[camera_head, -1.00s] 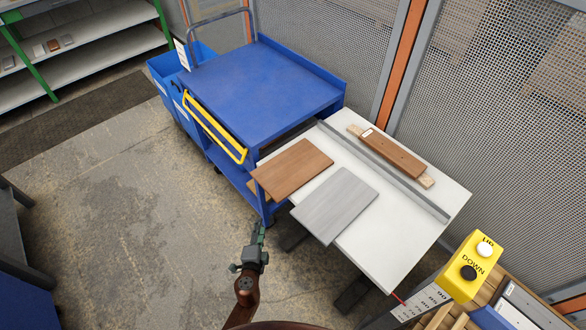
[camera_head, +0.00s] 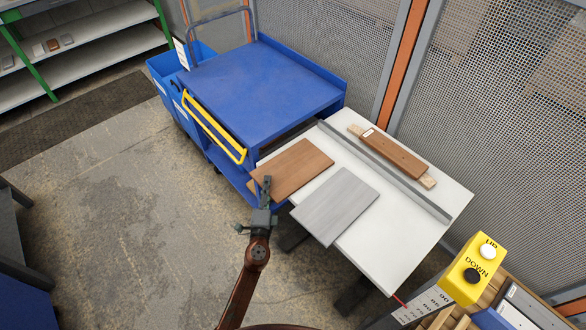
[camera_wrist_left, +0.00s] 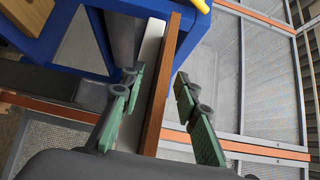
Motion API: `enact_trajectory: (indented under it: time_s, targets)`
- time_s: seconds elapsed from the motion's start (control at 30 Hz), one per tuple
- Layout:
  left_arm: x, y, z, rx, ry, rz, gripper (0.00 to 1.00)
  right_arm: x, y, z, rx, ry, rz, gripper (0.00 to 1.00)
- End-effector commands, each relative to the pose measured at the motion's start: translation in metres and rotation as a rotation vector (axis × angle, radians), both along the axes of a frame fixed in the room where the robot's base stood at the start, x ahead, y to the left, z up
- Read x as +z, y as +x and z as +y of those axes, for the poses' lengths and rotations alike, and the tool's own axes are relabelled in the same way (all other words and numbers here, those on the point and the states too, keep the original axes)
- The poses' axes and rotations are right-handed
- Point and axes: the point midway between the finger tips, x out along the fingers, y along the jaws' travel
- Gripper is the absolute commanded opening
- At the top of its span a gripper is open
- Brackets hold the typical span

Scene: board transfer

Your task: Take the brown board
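The brown board (camera_head: 304,166) lies flat on the white table (camera_head: 395,235), with its left end over the table's edge near the blue cart. My left gripper (camera_head: 267,181) is at the board's near left edge in the head view. In the left wrist view the brown board (camera_wrist_left: 159,112) shows edge-on as a long brown strip. There my left gripper (camera_wrist_left: 159,78) is open, with one green-padded finger on each side of the strip and gaps visible. My right gripper is not in view.
A grey board (camera_head: 335,206) lies close beside the brown one. A metal rail (camera_head: 385,170) and a wooden piece (camera_head: 394,155) lie farther back on the table. The blue cart (camera_head: 262,88) stands against the table's left side. A yellow button box (camera_head: 474,268) is at lower right.

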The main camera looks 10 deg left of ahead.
Motion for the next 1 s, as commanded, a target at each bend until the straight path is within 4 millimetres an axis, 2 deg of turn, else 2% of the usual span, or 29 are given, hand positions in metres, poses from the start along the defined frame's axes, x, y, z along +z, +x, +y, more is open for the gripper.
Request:
enact_trajectory:
  time_s: [0.27, 0.67, 1.0]
  targets:
    - [-0.0002, 0.0028, 0.0002, 0.000, -0.001, 0.001, 0.28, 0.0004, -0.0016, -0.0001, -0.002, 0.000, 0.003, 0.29]
    - [-0.0003, 0.0026, 0.0002, 0.000, -0.001, 0.001, 0.01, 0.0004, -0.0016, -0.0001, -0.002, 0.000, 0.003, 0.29]
    - [0.0012, 0.0028, 0.0003, 0.000, -0.003, -0.001, 0.00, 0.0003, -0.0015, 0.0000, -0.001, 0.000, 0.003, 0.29]
